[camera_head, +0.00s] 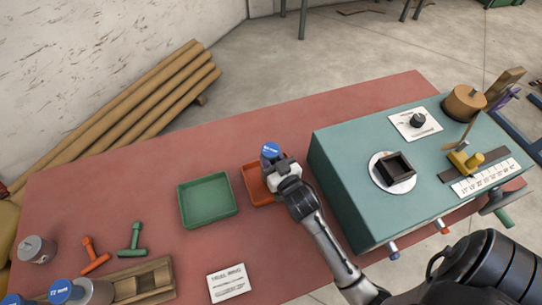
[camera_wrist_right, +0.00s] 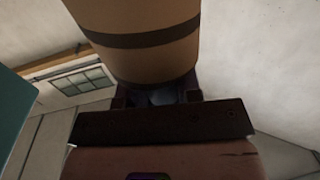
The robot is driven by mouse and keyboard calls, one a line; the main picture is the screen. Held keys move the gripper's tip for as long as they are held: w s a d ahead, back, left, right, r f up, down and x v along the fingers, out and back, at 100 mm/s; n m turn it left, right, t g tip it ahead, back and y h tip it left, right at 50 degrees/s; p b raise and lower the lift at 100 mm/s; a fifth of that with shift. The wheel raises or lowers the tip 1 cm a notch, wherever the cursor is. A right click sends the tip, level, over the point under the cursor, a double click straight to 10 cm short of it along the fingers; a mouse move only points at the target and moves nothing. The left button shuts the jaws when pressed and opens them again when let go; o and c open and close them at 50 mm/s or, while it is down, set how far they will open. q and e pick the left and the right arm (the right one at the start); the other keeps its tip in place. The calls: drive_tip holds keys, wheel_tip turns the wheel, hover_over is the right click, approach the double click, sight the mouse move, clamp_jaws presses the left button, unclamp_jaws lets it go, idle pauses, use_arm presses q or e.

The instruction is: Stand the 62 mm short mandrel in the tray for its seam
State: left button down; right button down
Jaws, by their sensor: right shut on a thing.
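A short mandrel with a blue labelled cap (camera_head: 270,150) is held in my right gripper (camera_head: 273,165), above or at the far edge of the orange tray. In the right wrist view the held thing is a tan cylinder (camera_wrist_right: 145,38) with dark bands, between the shut fingers (camera_wrist_right: 155,98). The orange tray (camera_head: 250,184) is partly hidden behind the gripper. The green tray (camera_head: 208,199) lies to its left and looks empty. I cannot tell whether the mandrel's base touches the orange tray. My left gripper is not in view.
The teal winder (camera_head: 345,190) stands close on the right. A label card (camera_head: 228,283) lies in front. At the left are a wooden rack (camera_head: 145,280), red (camera_head: 94,258) and green (camera_head: 132,240) T-shaped tools and a grey cylinder (camera_head: 37,250). The table's back area is clear.

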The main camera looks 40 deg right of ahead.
drive_tip(key=c, duration=0.8)
unclamp_jaws()
drive_tip(key=shift+f, duration=0.15)
drive_tip(key=shift+s+r, duration=0.2)
drive_tip(key=v, duration=1.2)
drive_tip(key=s+a+f+g+y, duration=0.1)
drive_tip(key=f+g, duration=0.1)
drive_tip(key=s+a+f+n+g+y, duration=0.1)
drive_tip(key=f+g, duration=0.1)
drive_tip(key=g, duration=0.1)
drive_tip(key=s+a+f+n+g+y, duration=0.1)
drive_tip(key=s+f+g, duration=0.1)
drive_tip(key=f, duration=0.1)
drive_tip(key=shift+s+p, duration=0.15)
drive_tip(key=shift+p, duration=0.15)
drive_tip(key=s+f+n+g, duration=0.1)
drive_tip(key=s+g, duration=0.1)
drive_tip(key=s, duration=0.1)
drive_tip(key=s+a+n+g+y, duration=0.1)
drive_tip(key=s+g, duration=0.1)
drive_tip(key=s, duration=0.1)
drive_tip(key=s+a+f+g, duration=0.1)
drive_tip(key=s+g, duration=0.1)
drive_tip(key=s, duration=0.1)
drive_tip(key=shift+a+f+n+g+y, duration=0.15)
drive_tip(key=shift+f+n+g+y, duration=0.15)
drive_tip(key=shift+f+n+g, duration=0.1)
